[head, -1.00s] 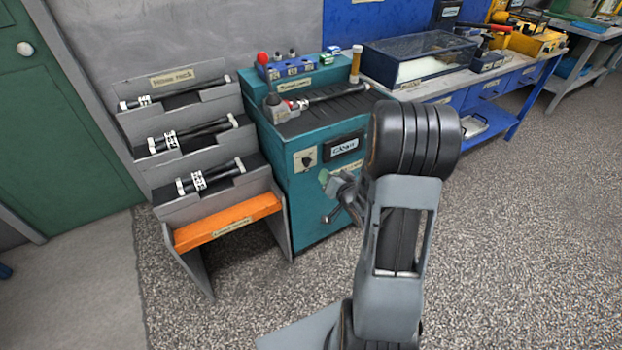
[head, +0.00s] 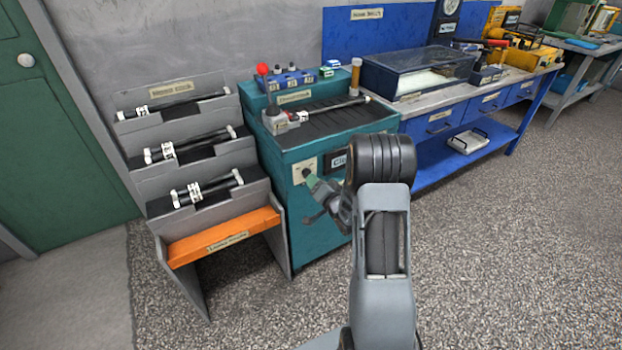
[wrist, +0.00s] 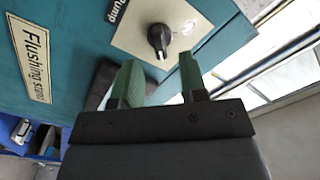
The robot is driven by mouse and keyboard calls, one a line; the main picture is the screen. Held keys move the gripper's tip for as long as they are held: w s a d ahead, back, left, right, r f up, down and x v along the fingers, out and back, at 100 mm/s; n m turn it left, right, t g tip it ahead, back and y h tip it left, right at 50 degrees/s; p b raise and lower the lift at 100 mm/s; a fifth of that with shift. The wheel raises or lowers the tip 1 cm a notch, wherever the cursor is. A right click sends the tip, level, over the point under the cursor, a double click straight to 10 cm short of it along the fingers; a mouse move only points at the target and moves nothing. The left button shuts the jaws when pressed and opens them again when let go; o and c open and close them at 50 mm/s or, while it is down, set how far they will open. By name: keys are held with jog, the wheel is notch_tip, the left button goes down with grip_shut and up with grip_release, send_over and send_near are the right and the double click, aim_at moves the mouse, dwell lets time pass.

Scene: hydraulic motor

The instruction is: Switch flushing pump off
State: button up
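The flushing stand (head: 315,240) is a teal cabinet, and its front carries a cream plate with a black rotary knob (wrist: 158,38). In the wrist view the knob lies just beyond my gripper (wrist: 157,62), roughly between the lines of its two green fingers. The fingers are apart with nothing between them, and I see no contact with the knob. In the head view my gripper (head: 314,184) is close in front of the plate (head: 299,166) and partly covers it. The knob's on and off marks are too small to read.
A grey hose rack (head: 195,130) with several black hoses and an orange lower shelf (head: 225,237) stands left of the cabinet. A lever with a red ball (head: 262,69) rises from the cabinet top. A blue workbench (head: 440,140) is at right. The floor in front is clear.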

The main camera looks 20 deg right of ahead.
aim_at(307, 174)
jog(key=shift+w+a, duration=0.2)
jog(key=shift+w, duration=1.4)
grip_shut()
